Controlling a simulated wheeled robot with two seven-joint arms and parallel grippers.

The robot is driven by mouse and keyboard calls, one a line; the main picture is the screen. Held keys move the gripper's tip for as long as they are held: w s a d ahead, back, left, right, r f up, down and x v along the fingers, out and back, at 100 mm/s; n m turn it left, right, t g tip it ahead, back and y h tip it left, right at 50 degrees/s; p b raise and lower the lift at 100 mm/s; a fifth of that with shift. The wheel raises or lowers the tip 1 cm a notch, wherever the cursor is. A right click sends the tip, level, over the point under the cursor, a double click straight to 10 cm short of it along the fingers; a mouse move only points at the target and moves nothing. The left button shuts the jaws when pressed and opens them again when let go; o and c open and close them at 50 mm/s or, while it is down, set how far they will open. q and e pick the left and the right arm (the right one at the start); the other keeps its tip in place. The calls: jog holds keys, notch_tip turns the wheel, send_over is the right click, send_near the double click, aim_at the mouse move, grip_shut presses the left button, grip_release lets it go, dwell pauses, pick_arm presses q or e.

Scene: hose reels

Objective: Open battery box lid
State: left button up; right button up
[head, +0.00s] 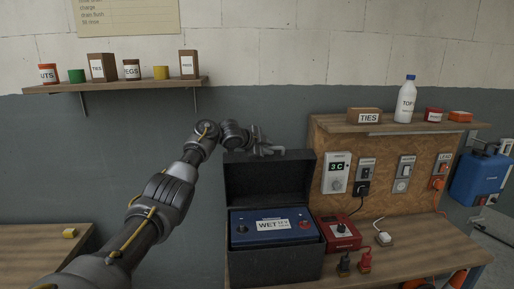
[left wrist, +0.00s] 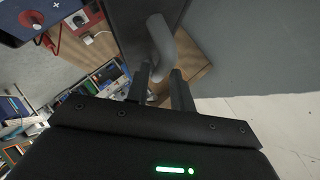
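The black battery box (head: 276,266) stands on the wooden bench with its lid (head: 268,178) raised upright at the back. Inside is a blue battery (head: 272,227) with a white "WET 12V" label. My left gripper (head: 268,148) is at the lid's top edge. In the left wrist view, a grey curved handle (left wrist: 162,45) on the dark lid (left wrist: 130,25) runs between the fingers of my left gripper (left wrist: 161,88), which look closed on it. My right gripper is in neither view.
A red charger (head: 338,232) sits right of the box, with red and black clamps in front. A backboard (head: 395,160) with switches and sockets rises behind. A shelf above it holds a white bottle (head: 406,100) and small boxes. A second shelf (head: 115,87) hangs at upper left.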

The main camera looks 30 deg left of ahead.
pick_arm(q)
jog(key=b+v, duration=0.3)
jog(key=v, duration=0.5)
jog(key=shift+s+b, duration=0.2)
jog(key=shift+b, duration=0.15)
jog(key=shift+d, duration=0.15)
